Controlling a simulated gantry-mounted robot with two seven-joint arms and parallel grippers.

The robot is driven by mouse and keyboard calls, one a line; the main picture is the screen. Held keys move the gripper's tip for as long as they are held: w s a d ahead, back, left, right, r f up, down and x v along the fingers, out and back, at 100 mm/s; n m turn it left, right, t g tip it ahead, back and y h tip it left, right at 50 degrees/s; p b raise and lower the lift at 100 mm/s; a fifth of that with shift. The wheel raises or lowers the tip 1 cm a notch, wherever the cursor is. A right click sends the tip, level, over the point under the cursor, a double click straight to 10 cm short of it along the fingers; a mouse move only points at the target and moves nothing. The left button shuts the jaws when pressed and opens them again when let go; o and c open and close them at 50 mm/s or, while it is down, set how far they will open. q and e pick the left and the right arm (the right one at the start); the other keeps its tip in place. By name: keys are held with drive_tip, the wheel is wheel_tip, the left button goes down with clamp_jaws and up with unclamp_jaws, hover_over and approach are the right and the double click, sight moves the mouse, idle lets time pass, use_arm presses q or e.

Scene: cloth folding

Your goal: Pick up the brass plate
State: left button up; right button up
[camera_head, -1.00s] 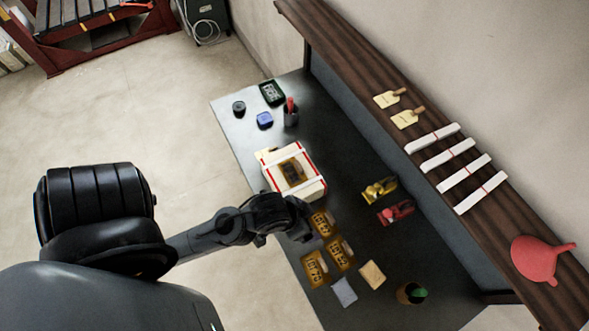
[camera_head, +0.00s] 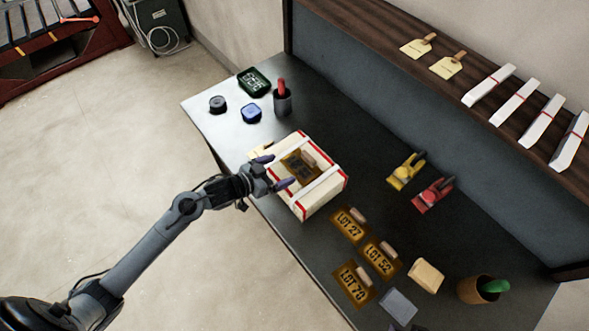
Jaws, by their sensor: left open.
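A small brass plate with dark lettering and a light tab (camera_head: 307,160) lies on top of a white box with red-edged bands (camera_head: 322,196). My left gripper (camera_head: 276,171) is open at the left side of the box, its two fingers pointing toward this plate. I cannot tell whether they touch the box. More brass plates lie flat on the table in front of the box: LOT 27 (camera_head: 346,227), LOT 52 (camera_head: 379,258) and LOT 70 (camera_head: 352,286). Each has a light tab at its upper edge.
The dark table (camera_head: 330,110) also holds a yellow clamp-like tool (camera_head: 405,171), a red one (camera_head: 432,193), a tan block (camera_head: 426,276), a grey pad (camera_head: 397,305) and a brown pot (camera_head: 477,290). A dark cup (camera_head: 282,102) stands at the back left. A wooden shelf (camera_head: 480,65) runs above.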

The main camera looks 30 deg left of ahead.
sight(306, 159)
use_arm(q)
drive_tip(key=shift+w+d+f, duration=0.1)
drive_tip(key=shift+w+f, duration=0.1)
drive_tip(key=shift+w, duration=0.3)
drive_tip(key=x, duration=0.4)
drive_tip(key=shift+w+r+b, duration=0.1)
drive_tip(key=shift+r+b, duration=0.05)
drive_tip(key=shift+b, duration=0.25)
drive_tip(key=shift+f+b+x, duration=0.2)
drive_tip(key=shift+b+x, duration=0.15)
drive_tip(key=shift+x, duration=2.85)
drive_tip(key=shift+d, duration=0.1)
drive_tip(key=shift+c, duration=0.2)
drive_tip(key=c, duration=1.3)
drive_tip(key=shift+r, duration=0.1)
